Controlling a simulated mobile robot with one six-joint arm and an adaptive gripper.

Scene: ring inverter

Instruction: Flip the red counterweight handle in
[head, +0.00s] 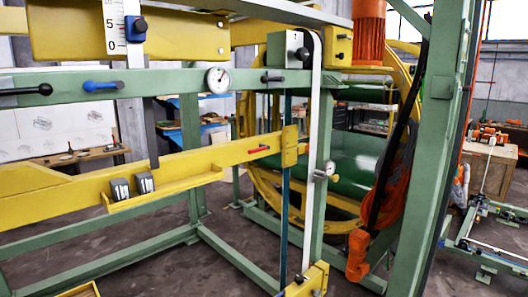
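The red counterweight handle (259,149) is a short red lever on the face of a long yellow beam (215,157), close to the beam's right end. It lies nearly level along the beam, its left end slightly lower. Two small dark blocks (120,190) with light faces sit on a yellow ledge lower on the beam. My gripper is not in view.
A black-knobbed lever (38,90) and a blue-knobbed lever (95,87) stick out from the upper green rail. A round gauge (218,80) sits on that rail. Green posts, a pale vertical strip (312,170) and an orange hanging part (357,257) stand to the right.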

